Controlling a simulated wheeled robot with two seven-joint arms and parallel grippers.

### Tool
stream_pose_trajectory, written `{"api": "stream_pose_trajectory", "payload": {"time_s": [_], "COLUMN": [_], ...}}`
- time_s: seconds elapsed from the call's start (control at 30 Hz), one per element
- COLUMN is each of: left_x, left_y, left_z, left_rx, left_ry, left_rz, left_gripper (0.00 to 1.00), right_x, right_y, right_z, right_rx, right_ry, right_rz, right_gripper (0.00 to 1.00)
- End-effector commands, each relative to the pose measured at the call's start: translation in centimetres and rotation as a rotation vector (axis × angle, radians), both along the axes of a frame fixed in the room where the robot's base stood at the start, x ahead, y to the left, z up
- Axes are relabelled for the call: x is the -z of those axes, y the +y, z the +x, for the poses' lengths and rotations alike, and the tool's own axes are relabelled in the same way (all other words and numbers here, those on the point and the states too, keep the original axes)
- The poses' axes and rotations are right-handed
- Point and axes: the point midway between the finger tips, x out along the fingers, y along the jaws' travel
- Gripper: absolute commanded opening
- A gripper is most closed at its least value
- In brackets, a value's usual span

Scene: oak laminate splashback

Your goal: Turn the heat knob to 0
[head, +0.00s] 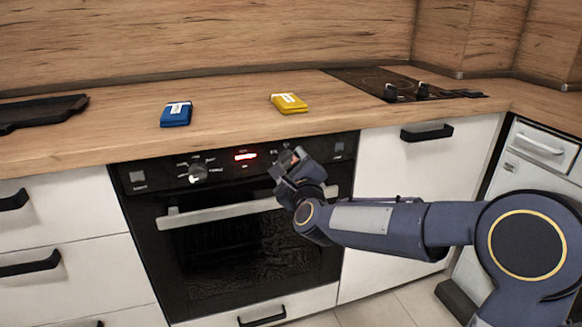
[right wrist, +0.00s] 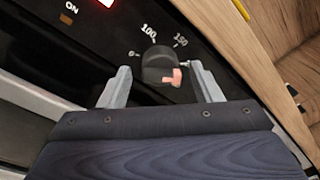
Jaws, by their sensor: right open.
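The heat knob (right wrist: 158,62) is dark and round, with a pinkish mark at its lower right side in the right wrist view. My right gripper (right wrist: 160,72) is open, with one finger on each side of the knob. Whether the fingers touch it I cannot tell. In the head view my right gripper (head: 288,170) is at the right part of the oven's control panel (head: 224,169) and mostly hides the knob. My left gripper is not in view.
Another knob (head: 198,172) and a red lit display (head: 245,156) are on the panel. The oven handle (head: 220,211) runs below. On the counter (head: 235,110) lie a blue packet (head: 176,114) and a yellow packet (head: 289,103); a hob (head: 385,82) is at the back right.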

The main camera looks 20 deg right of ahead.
Motion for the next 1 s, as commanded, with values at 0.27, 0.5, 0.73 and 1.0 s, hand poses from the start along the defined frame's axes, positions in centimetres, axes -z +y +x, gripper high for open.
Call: {"api": "stream_pose_trajectory", "payload": {"time_s": [0.27,0.5,0.73,1.0], "left_x": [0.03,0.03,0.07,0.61], "left_y": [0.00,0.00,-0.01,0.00], "left_z": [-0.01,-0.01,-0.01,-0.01], "left_rx": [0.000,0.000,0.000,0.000], "left_ry": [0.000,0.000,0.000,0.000], "left_rz": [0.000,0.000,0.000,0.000], "left_gripper": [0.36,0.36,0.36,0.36], "right_x": [-0.01,-0.01,0.04,0.20], "right_y": [-0.04,-0.02,0.01,0.03], "right_z": [0.22,0.20,0.19,0.17], "right_rx": [0.000,0.000,-0.001,-0.002], "right_ry": [0.000,0.000,0.000,0.001], "right_rz": [-0.001,-0.001,-0.006,-0.085], "right_gripper": [0.58,0.28,0.15,0.15]}}
